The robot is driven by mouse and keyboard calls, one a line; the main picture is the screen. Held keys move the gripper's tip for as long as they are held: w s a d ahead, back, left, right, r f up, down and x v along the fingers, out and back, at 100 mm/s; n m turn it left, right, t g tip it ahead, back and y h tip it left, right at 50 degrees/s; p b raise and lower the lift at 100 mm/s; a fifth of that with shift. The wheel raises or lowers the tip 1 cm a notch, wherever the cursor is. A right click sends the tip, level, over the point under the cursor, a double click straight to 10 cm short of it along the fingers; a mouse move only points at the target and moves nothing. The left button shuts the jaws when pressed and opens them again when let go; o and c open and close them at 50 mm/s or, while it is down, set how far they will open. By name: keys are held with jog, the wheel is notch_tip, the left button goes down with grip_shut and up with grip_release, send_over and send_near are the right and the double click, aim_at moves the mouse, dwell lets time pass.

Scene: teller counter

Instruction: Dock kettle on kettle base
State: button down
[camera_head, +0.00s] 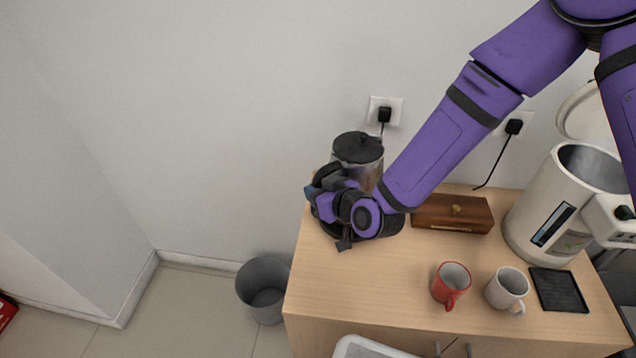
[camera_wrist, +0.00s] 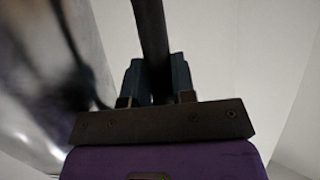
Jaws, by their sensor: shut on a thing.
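The kettle (camera_head: 358,149) has a clear body and a black lid. It stands upright at the left back of the counter, partly behind my arm. My gripper (camera_head: 326,190) is at the kettle's left front side. In the wrist view my gripper's fingers (camera_wrist: 157,82) are shut on the black kettle handle (camera_wrist: 151,35), with the blurred shiny body (camera_wrist: 35,85) close at the left. A dark round kettle base (camera_head: 396,224) shows partly beneath my wrist. My arm hides the kettle's bottom, so I cannot tell whether it touches the base.
A wooden box (camera_head: 453,213) is right of the kettle. A red mug (camera_head: 450,284), a white mug (camera_head: 507,287), a black tray (camera_head: 559,290) and a large white water boiler (camera_head: 548,205) stand farther right. A grey bin (camera_head: 263,288) is on the floor left of the counter (camera_head: 345,290).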

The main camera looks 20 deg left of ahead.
jog(key=shift+f, duration=1.65)
dwell(1.3)
jog(key=c, duration=1.2)
grip_release()
jog(key=shift+s, duration=0.1)
jog(key=shift+d+f, duration=0.1)
jog(key=shift+d, duration=0.1)
jog(key=shift+v, duration=5.45)
